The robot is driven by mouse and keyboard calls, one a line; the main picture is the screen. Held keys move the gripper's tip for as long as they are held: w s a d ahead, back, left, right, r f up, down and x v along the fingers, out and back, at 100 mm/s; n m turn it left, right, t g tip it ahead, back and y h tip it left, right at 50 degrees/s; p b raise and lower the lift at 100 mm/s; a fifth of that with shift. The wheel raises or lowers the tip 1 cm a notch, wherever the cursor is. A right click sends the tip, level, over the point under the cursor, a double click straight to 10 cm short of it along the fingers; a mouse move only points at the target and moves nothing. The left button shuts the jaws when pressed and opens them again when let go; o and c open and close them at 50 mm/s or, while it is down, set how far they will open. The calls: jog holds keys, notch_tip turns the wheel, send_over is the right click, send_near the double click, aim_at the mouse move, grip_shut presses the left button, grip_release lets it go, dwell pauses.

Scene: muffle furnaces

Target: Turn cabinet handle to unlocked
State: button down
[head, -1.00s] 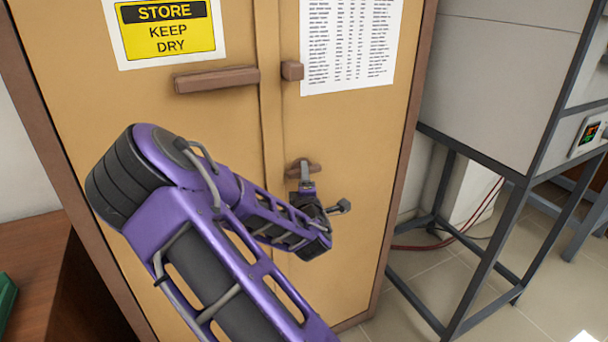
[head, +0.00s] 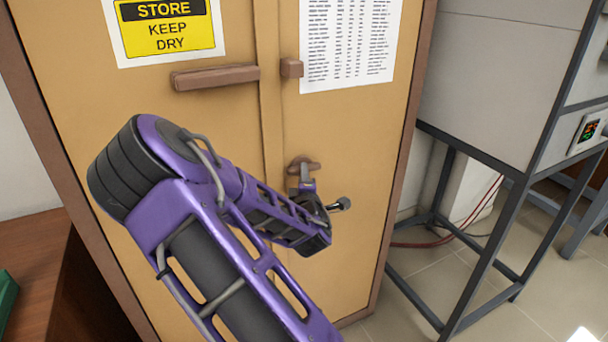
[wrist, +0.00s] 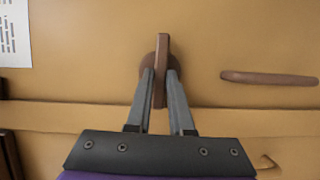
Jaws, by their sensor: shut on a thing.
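The cabinet handle (head: 302,162) is a small brown bar on a round base, on the tan cabinet's right door beside the door seam. In the wrist view the handle (wrist: 162,70) stands almost upright in the picture, crosswise to the seam, between my two grey fingers. My gripper (wrist: 161,90) is shut on the handle, with a finger on each side. In the head view my gripper (head: 303,180) is at the handle, partly hidden by my purple arm. Both cabinet doors look closed.
A longer brown bar (head: 215,78) and a small brown block (head: 291,69) sit higher on the cabinet (head: 370,180). Another brown bar (wrist: 268,78) shows in the wrist view. A dark metal stand (head: 480,165) is right of the cabinet; a wooden surface (head: 35,260) is at left.

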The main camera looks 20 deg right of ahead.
jog(key=m+g+y, duration=0.1)
jog(key=m+y, duration=0.1)
jog(key=m, duration=0.2)
jog(key=d+r+m+g+y+p, duration=0.1)
jog(key=m+y, duration=0.1)
jog(key=m, duration=0.2)
jog(key=m+g+y, duration=0.1)
jog(key=m+y, duration=0.1)
jog(key=m, duration=0.1)
jog(key=shift+d+r+m, duration=0.15)
jog(key=shift+r+m, duration=0.15)
jog(key=shift+m, duration=0.1)
jog(key=shift+f+m+y+p, duration=0.1)
jog(key=shift+m+y+p, duration=0.2)
jog(key=shift+m+p, duration=0.35)
dwell(0.4)
jog(key=c, duration=0.8)
grip_release()
jog(key=shift+w+f, duration=0.1)
